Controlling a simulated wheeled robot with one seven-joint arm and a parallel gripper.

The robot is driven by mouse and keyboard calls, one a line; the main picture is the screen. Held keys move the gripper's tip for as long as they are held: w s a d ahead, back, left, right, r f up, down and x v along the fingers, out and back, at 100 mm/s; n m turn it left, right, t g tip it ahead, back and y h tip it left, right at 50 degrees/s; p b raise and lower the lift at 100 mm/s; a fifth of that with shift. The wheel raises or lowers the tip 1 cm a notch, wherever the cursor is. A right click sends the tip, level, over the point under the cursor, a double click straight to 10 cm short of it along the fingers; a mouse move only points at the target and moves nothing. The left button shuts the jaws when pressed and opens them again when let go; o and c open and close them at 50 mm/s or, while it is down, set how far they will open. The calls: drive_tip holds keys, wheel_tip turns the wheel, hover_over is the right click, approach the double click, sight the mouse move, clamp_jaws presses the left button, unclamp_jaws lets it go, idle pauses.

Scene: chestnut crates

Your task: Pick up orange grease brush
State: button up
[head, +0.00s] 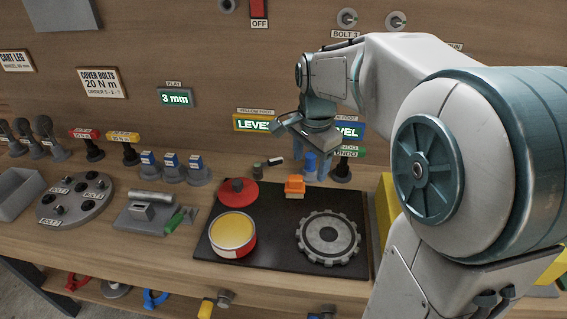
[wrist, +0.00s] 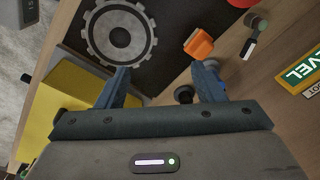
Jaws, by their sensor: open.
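The orange grease brush (head: 295,187) stands at the back edge of the black mat (head: 280,258), with an orange top and a paler lower part. It also shows in the wrist view (wrist: 199,44), beyond my gripper's fingers and a little right of the gap's middle. My gripper (wrist: 163,82) is open with nothing between its fingers. In the head view my gripper (head: 305,135) hangs above and behind the brush, apart from it.
On the mat are a grey gear (head: 328,238), an open yellow grease tin (head: 233,236) and its red lid (head: 238,192). A yellow box (wrist: 72,100) lies right of the mat in the head view.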

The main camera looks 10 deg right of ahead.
sight(295, 177)
drive_tip(key=w+f+m+g, duration=0.1)
drive_tip(key=w+f+m, duration=0.3)
drive_tip(key=w+m, duration=0.5)
drive_tip(key=shift+n, duration=0.4)
drive_tip(key=f, duration=0.2)
drive_tip(key=w+f, duration=0.1)
drive_tip(key=f, duration=0.5)
drive_tip(key=shift+w+d+b, duration=0.25)
drive_tip(key=shift+w+b, duration=0.05)
drive_tip(key=f, duration=0.3)
drive_tip(key=a+f+p, duration=0.1)
drive_tip(key=shift+w+f, duration=0.3)
drive_tip(key=shift+w, duration=0.05)
drive_tip(key=shift+f, duration=0.5)
drive_tip(key=c, duration=1.1)
